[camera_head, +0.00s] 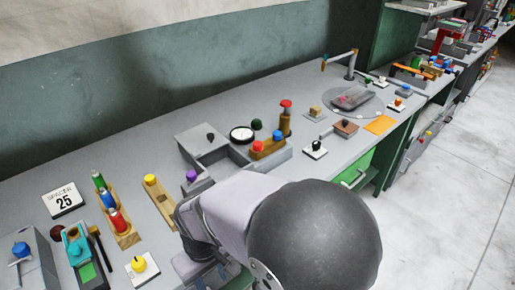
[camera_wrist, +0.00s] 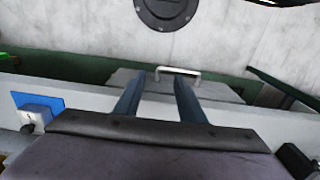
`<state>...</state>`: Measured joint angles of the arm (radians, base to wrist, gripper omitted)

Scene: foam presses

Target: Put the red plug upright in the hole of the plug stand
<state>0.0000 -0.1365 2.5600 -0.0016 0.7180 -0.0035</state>
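A red plug (camera_head: 118,220) sits at the near end of a wooden stand (camera_head: 128,240) at the left of the bench in the head view, in a row with a blue plug (camera_head: 108,201) and a green plug (camera_head: 99,182). A second wooden stand (camera_head: 160,206) to its right carries a yellow-topped plug (camera_head: 150,180) at its far end. I cannot tell for certain which stand the task means. My gripper (camera_wrist: 160,80) shows in the wrist view with its two dark fingers apart and nothing between them. In the head view my arm hides it. No plug shows in the wrist view.
A grey tray (camera_head: 205,150) and a block with red and blue tops (camera_head: 268,148) stand mid-bench. A spacer card (camera_head: 63,199) and a teal device (camera_head: 76,245) lie at the left. The wrist view shows a drawer handle (camera_wrist: 178,71) and floor. Bench behind the stands is clear.

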